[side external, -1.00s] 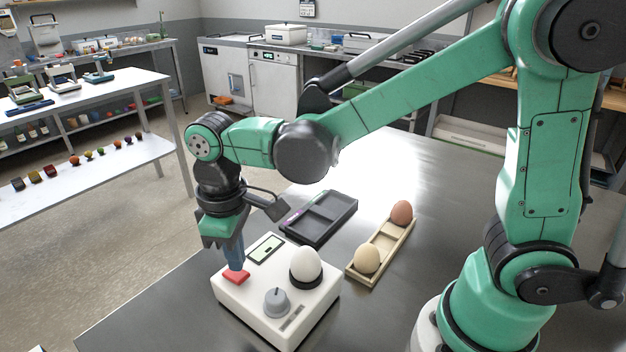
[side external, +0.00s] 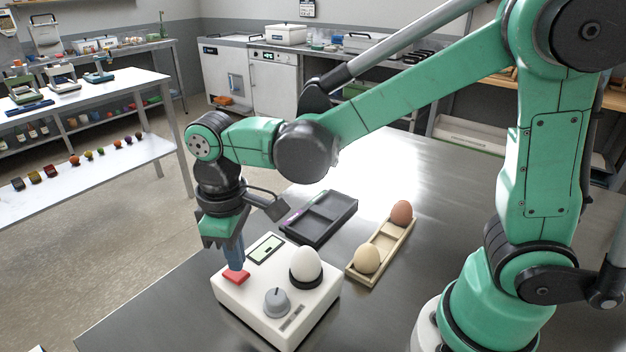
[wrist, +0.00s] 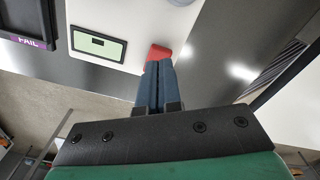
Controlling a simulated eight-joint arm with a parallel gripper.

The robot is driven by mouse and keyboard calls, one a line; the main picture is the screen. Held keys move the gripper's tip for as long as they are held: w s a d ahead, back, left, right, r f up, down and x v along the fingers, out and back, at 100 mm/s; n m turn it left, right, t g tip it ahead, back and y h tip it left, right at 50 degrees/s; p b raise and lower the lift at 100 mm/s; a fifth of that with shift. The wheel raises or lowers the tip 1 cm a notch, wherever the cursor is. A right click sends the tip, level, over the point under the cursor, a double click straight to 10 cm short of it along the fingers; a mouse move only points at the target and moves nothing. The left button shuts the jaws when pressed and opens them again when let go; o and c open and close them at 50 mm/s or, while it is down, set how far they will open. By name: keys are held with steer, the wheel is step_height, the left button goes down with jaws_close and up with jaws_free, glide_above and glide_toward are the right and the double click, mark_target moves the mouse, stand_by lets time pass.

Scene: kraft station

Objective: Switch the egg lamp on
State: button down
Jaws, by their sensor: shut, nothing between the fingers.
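The egg lamp is a white box (side external: 262,307) on the steel table, with a white egg (side external: 306,264) seated in a black ring on its top. A red rocker or button (side external: 236,276) sits at its left corner, beside a small greenish display (side external: 265,249) and a grey knob (side external: 277,301). My gripper (side external: 237,266) is shut and empty, pointing down with its blue fingertips at the red switch, seemingly touching it. In the wrist view the fingertips (wrist: 158,66) cover part of the red switch (wrist: 158,51); the display (wrist: 97,44) is at its left. Whether the switch is pressed cannot be told.
A dark divided tray (side external: 322,217) lies behind the lamp; the wrist view shows a FAIL label on it. A wooden holder (side external: 385,257) with a pale egg (side external: 367,259) and a brown egg (side external: 401,212) lies to the right.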

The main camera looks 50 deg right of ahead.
steer(key=shift+f, duration=1.15)
stand_by(0.9)
steer(key=shift+r, duration=3.5)
steer(key=s+d+m+t, duration=0.3)
steer(key=d+m+t, duration=0.3)
steer(key=d, duration=0.5)
steer(key=shift+s+d+t, duration=0.3)
steer(key=shift+t, duration=0.3)
